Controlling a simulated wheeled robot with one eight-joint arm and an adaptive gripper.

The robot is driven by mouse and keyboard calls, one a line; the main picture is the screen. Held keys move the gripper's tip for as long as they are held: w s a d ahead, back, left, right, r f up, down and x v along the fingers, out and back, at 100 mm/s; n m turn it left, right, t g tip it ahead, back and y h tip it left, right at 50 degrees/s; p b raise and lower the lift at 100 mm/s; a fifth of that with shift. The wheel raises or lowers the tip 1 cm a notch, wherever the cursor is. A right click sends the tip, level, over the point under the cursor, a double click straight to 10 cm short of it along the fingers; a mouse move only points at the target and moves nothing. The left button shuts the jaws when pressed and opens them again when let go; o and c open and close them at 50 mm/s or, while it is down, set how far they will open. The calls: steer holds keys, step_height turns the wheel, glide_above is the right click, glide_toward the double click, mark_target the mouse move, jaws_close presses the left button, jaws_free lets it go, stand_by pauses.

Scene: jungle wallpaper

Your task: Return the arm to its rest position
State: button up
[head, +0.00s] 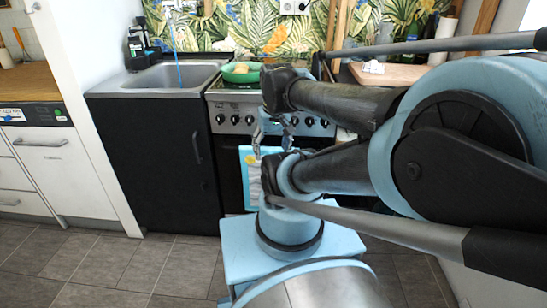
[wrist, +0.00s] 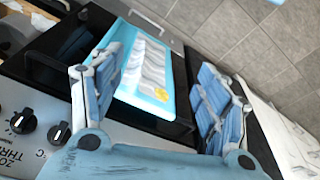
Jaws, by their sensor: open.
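My gripper (head: 272,132) is light blue and shows in the head view in front of the stove, partly hidden behind my own arm. In the wrist view my gripper (wrist: 152,85) has its two fingers spread wide, with nothing held between them. Beyond the fingers a light blue and white towel (wrist: 148,68) with a yellow spot hangs on the dark oven front. The same towel (head: 247,178) shows in the head view, partly hidden by my arm.
A sink (head: 170,76) is set over a black cabinet (head: 153,150) at left. A cutting board (head: 390,75) lies at right. Tiled floor (head: 85,262) is clear at lower left.

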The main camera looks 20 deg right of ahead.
steer(key=shift+s+d+f, duration=0.2)
steer(key=shift+s+f, duration=0.8)
steer(key=shift+f, duration=0.15)
steer(key=shift+w+f, duration=0.2)
steer(key=shift+w, duration=0.3)
